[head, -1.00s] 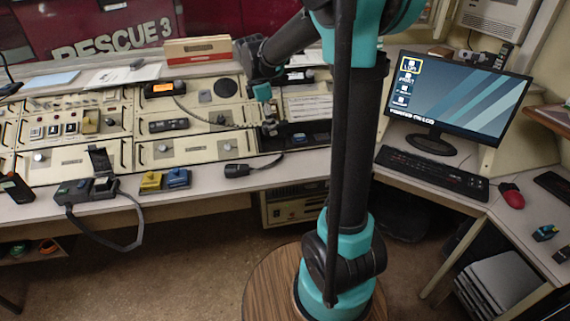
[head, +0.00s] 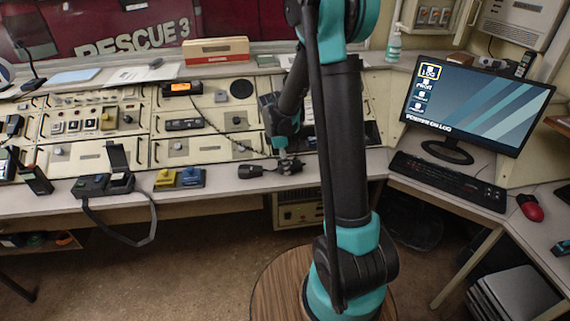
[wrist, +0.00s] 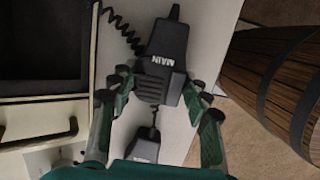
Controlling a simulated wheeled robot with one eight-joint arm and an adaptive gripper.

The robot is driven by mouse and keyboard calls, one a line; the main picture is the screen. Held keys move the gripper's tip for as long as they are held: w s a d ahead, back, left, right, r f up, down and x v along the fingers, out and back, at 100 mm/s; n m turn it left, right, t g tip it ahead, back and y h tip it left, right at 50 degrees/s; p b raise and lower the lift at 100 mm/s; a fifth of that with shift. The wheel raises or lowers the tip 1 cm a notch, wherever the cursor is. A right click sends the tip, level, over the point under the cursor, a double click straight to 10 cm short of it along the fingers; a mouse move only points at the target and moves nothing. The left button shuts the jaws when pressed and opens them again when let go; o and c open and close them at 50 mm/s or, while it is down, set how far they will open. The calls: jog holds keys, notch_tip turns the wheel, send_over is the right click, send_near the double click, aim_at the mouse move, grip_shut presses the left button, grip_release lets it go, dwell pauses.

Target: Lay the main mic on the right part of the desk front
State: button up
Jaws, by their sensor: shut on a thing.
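The main mic (wrist: 168,52), a black hand mic with MAIN in white on it, is between the fingers of my gripper (wrist: 160,90) in the wrist view. My gripper is shut on it. A coiled cord runs from it toward the upper left. In the head view my gripper (head: 287,165) is at the desk front (head: 225,183), below the console's dark recess. The mic is mostly hidden there. I cannot tell whether it touches the desk. A second black mic (head: 250,171) lies on the desk front just left of my gripper; it also shows in the wrist view (wrist: 146,148).
Blue and yellow blocks (head: 191,177) and a black device (head: 103,186) with a hanging cable are farther left on the desk front. The console panels (head: 75,160) rise behind. A keyboard (head: 447,181), monitor (head: 478,105) and red mouse (head: 530,207) are to the right.

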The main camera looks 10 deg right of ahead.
jog(key=shift+f, duration=0.15)
jog(key=o, duration=1.3)
notch_tip(320, 180, up, 12)
jog(key=a, duration=0.2)
jog(key=s+d+f+m+t, duration=0.1)
jog(key=s+d+f+m, duration=0.1)
jog(key=s+m, duration=0.4)
jog(key=s+d+f+m+t+y, duration=0.1)
jog(key=s+d+f+m, duration=0.2)
jog(key=s+m, duration=0.3)
jog(key=s+d+f+m+t+y, duration=0.1)
jog(key=s+d+f+m+t, duration=0.1)
jog(key=s+m, duration=0.4)
jog(key=shift+s+d+f, duration=0.15)
jog(key=shift+s, duration=0.9)
jog(key=shift+s+d+f, duration=0.1)
jog(key=shift+s+f, duration=0.05)
jog(key=shift+s, duration=0.9)
